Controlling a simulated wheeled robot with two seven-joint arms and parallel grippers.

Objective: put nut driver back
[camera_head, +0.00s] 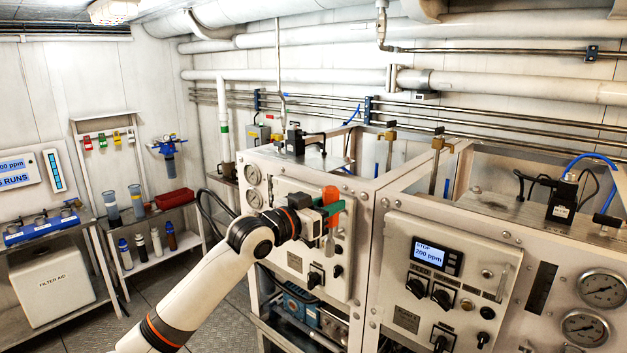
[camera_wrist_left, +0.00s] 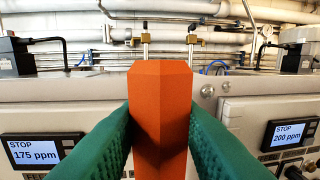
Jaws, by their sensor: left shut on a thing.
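The nut driver has an orange faceted handle (camera_head: 330,195). It is upright in my left gripper (camera_head: 326,211), in front of the left machine's panel. In the left wrist view the orange handle (camera_wrist_left: 160,115) fills the middle, with the green finger pads (camera_wrist_left: 104,145) pressed on both its sides. The gripper is shut on it. My right gripper is in neither view.
The left machine (camera_head: 290,180) and right machine (camera_head: 455,290) stand side by side. Brass valves (camera_head: 438,145) rise behind them. A shelf with bottles (camera_head: 155,240) and a red bin (camera_head: 175,199) stands at the back left. Open floor (camera_head: 100,325) lies at lower left.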

